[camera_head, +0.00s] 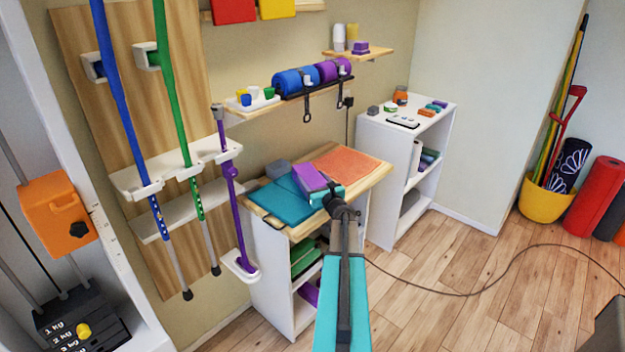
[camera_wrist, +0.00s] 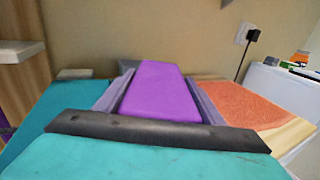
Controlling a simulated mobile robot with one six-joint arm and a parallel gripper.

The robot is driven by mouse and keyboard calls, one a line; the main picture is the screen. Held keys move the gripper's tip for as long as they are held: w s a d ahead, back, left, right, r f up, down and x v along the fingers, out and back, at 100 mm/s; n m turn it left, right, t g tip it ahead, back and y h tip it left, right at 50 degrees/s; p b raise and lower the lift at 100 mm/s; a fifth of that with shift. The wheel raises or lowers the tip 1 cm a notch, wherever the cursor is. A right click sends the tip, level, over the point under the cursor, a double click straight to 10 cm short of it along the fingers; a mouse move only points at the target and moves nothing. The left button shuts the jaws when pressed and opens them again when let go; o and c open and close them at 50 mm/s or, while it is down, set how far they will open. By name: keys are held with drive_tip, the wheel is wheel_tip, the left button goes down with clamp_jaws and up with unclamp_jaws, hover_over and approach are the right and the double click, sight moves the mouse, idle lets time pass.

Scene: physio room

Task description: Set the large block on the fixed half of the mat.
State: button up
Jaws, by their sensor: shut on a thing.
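The large block is purple (camera_head: 307,178) and also fills the middle of the wrist view (camera_wrist: 160,95). My gripper (camera_head: 318,183) is shut on it, with one grey finger along each side in the wrist view. It is over the cabinet top, near where the teal mat half (camera_head: 279,205) meets the orange mat half (camera_head: 346,163). In the wrist view teal (camera_wrist: 65,105) lies left of it and orange (camera_wrist: 245,100) right. I cannot tell whether the block touches the mat, nor which half is fixed. My gripper hides part of the mat.
A grey block (camera_head: 279,169) sits at the back left of the cabinet top (camera_head: 376,178). A wall shelf (camera_head: 250,112) with blue and purple rolls (camera_head: 295,80) is above and behind. A purple cane (camera_head: 231,180) stands at the left. A white shelf unit (camera_head: 440,120) stands to the right.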

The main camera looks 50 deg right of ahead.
drive_tip(key=shift+f, duration=0.2)
drive_tip(key=o, duration=1.2)
drive_tip(key=shift+c, duration=0.2)
drive_tip(key=shift+r, duration=0.2)
drive_tip(key=shift+b+v, duration=1.15)
drive_tip(key=shift+v, duration=4.85)
drive_tip(key=shift+s, duration=0.1)
